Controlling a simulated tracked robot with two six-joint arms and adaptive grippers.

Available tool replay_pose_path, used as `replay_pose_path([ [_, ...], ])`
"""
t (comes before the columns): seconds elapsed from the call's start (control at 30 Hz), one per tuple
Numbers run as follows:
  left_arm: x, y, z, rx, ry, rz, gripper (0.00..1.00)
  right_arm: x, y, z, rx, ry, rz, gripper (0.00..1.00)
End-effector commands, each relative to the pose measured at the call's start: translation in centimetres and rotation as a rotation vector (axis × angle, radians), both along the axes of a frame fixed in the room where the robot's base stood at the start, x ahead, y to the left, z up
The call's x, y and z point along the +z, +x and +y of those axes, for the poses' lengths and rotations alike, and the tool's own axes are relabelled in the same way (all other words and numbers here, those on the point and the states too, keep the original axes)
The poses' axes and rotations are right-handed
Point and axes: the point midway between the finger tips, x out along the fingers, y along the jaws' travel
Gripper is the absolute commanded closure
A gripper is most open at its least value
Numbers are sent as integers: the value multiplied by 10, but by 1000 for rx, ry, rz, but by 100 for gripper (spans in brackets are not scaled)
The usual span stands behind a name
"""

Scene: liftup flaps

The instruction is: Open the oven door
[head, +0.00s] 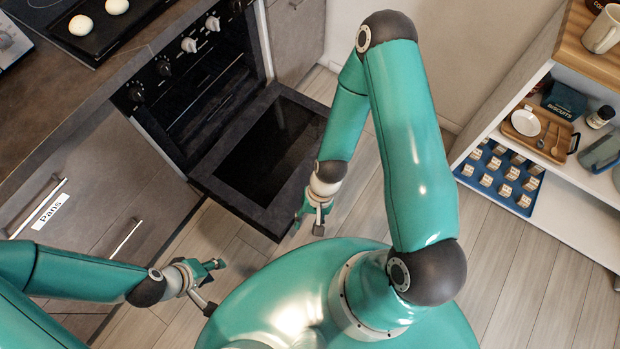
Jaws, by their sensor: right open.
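The oven (205,85) is built into the counter at upper left, with several knobs on its front. Its door (262,150) is a dark framed panel with a glass window, swung down and lying about flat in front of the dark cavity. My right gripper (309,222) is open and empty, just beside the door's front right edge; I cannot tell whether it touches the door. My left gripper (213,285) is open and empty, its fingers spread apart, below and left of the door's front corner. The door's handle is not visible.
A drawer labelled Pans (50,210) is shut left of the oven. A black tray (100,25) with round pale items sits on the counter. A white shelf unit (575,200) with a mug, tray and blocks stands at right. The wooden floor (500,285) between is clear.

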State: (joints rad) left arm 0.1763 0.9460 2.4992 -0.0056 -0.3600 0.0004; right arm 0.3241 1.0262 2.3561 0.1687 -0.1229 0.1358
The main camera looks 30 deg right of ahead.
Motion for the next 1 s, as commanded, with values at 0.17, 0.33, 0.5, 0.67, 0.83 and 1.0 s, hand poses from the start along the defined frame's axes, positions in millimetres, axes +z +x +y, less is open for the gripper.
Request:
replay_pose_path([
  [0.17, -87, 0, 0, 1, 0, 1, 60, -127, -22, -10, -593, 92, 484, 59],
  [0.33, -156, 0, 0, 1, 0, 1, 60, -214, -4, -9, -1217, 336, 1003, 59],
  [0.5, -223, 0, 0, 0, 0, 0, 60, -288, 47, -49, -1689, 772, 1470, 59],
  [0.67, -270, 0, 0, 0, 0, 0, 60, -339, 74, -127, -1872, 1287, 1766, 59],
  [0.83, -296, 0, 0, 0, 0, 0, 60, -364, 70, -195, 1845, -1697, -1886, 59],
  [1.0, -302, 0, 0, 0, 0, 0, 60, -366, 67, -219, 1711, -1764, -1820, 59],
])
